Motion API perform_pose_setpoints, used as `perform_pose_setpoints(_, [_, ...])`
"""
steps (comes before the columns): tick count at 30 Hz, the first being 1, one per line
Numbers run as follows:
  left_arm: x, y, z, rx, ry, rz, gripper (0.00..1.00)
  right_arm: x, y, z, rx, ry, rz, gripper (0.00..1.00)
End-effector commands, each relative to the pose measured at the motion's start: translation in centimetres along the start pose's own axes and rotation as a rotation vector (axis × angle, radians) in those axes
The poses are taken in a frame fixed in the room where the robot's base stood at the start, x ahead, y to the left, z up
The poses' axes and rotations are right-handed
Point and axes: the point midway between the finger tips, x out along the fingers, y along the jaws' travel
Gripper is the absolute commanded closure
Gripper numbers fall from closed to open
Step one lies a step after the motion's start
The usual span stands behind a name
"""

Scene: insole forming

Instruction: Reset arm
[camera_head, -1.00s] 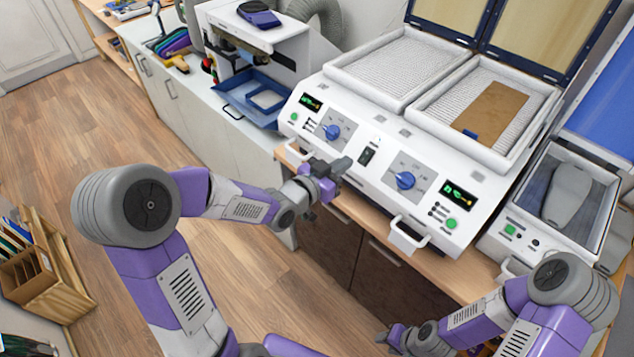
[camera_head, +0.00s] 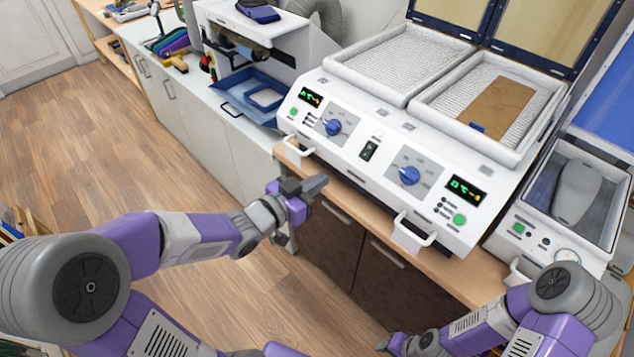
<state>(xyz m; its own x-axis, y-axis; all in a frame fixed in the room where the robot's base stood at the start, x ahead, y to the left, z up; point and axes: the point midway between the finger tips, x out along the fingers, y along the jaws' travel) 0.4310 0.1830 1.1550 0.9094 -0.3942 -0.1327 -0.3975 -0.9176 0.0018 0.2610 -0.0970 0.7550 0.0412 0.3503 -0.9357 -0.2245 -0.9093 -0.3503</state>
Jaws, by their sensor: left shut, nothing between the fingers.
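My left gripper (camera_head: 314,186) is shut and empty. It hangs in front of the white heating machine (camera_head: 365,150), near the bench's front edge and below the left dial, apart from the machine in the picture. My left arm comes in from the lower left. My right gripper (camera_head: 384,345) shows only in part at the bottom edge, low in front of the dark cabinet. Its jaw state is hard to make out.
The heating machine has two open trays; a brown sheet (camera_head: 497,108) lies in the right one. Its front handles (camera_head: 414,240) stick out. At right, a forming press (camera_head: 560,215) holds a grey insole shape (camera_head: 577,190). A blue tray (camera_head: 250,98) stands left. Floor at left is mostly clear.

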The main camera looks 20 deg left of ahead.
Motion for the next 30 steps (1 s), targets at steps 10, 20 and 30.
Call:
perform_pose_setpoints(10, [0.2, -0.1, 0.4, -0.012, -0.009, -0.002, 1.00, 0.0, 0.0, 0.0, 0.000, 0.000, 0.000, 0.60])
perform_pose_setpoints(20, [3.4, 0.7, 14.5, -0.334, -0.353, -0.060, 1.00, 0.0, 0.0, 0.0, 0.000, 0.000, 0.000, 0.60])
perform_pose_setpoints(30, [-0.7, 8.9, 33.8, -0.656, -0.952, -0.121, 1.00, 0.0, 0.0, 0.0, 0.000, 0.000, 0.000, 0.60])
